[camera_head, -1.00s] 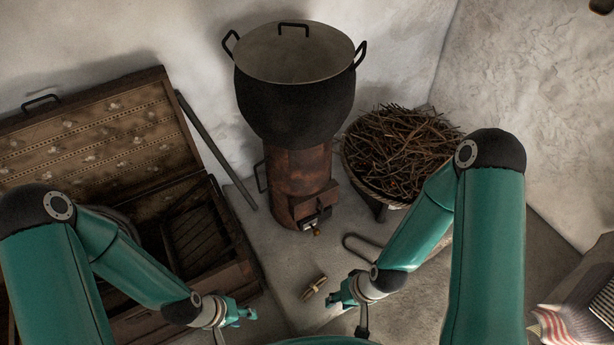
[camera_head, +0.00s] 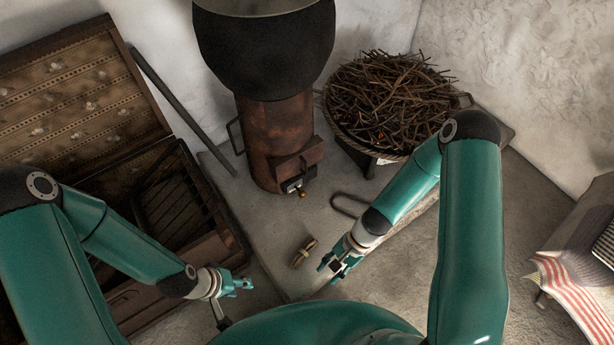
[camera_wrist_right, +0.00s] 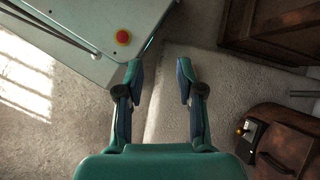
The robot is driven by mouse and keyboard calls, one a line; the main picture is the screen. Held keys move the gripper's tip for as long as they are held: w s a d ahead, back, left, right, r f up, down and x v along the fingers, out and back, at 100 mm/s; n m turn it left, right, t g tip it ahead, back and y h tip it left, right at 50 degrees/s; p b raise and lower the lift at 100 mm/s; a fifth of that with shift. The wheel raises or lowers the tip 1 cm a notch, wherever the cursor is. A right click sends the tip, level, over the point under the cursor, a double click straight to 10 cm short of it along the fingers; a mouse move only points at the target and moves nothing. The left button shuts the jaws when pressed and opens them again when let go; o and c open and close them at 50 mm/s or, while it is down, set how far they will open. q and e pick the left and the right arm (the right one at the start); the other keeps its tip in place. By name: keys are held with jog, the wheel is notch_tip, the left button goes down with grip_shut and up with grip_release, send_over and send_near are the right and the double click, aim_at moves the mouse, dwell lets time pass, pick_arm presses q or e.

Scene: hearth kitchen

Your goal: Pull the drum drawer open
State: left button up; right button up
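The drum (camera_head: 274,140) is a rusty brown cylinder standing under a black pot. Its drawer (camera_head: 299,167) juts from the lower front, with a dark front plate and a small brass knob (camera_head: 303,194). The drum's drawer also shows in the right wrist view (camera_wrist_right: 248,132) at the lower right. My right gripper (camera_head: 327,270) is below and a little right of the drawer, apart from it; in the right wrist view its fingers (camera_wrist_right: 158,84) are spread with nothing between them. My left gripper (camera_head: 245,284) is to the lower left, apart from the drawer; its finger gap is hard to make out.
A black pot (camera_head: 262,50) sits on the drum. A basket of twigs (camera_head: 388,100) stands to its right and an open wooden chest (camera_head: 218,248) to its left. A small bundle (camera_head: 304,252) and a dark loop (camera_head: 349,204) lie on the floor. A rod leans against the wall.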

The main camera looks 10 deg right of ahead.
jog(key=w+a+f+m+t+y+b, duration=0.2)
jog(key=w+f+m+y+b, duration=0.2)
jog(key=w+f+m+b, duration=0.45)
jog(key=m+t+b, duration=1)
jog(key=t, duration=0.6)
send_near(306, 174)
jog(key=shift+m, duration=0.25)
jog(key=b+x, duration=0.1)
jog(key=x, duration=0.2)
jog(key=r+b+x, duration=0.1)
jog(key=b+x, duration=0.1)
jog(key=x, duration=0.2)
jog(key=r+b+x, duration=0.1)
jog(key=b+x, duration=0.1)
jog(key=x, duration=0.1)
jog(key=shift+w+d+r, duration=0.1)
jog(key=shift+w+r, duration=0.05)
jog(key=shift+w, duration=0.2)
pick_arm(q)
notch_tip(306, 174, down, 27)
jog(key=shift+s, duration=0.25)
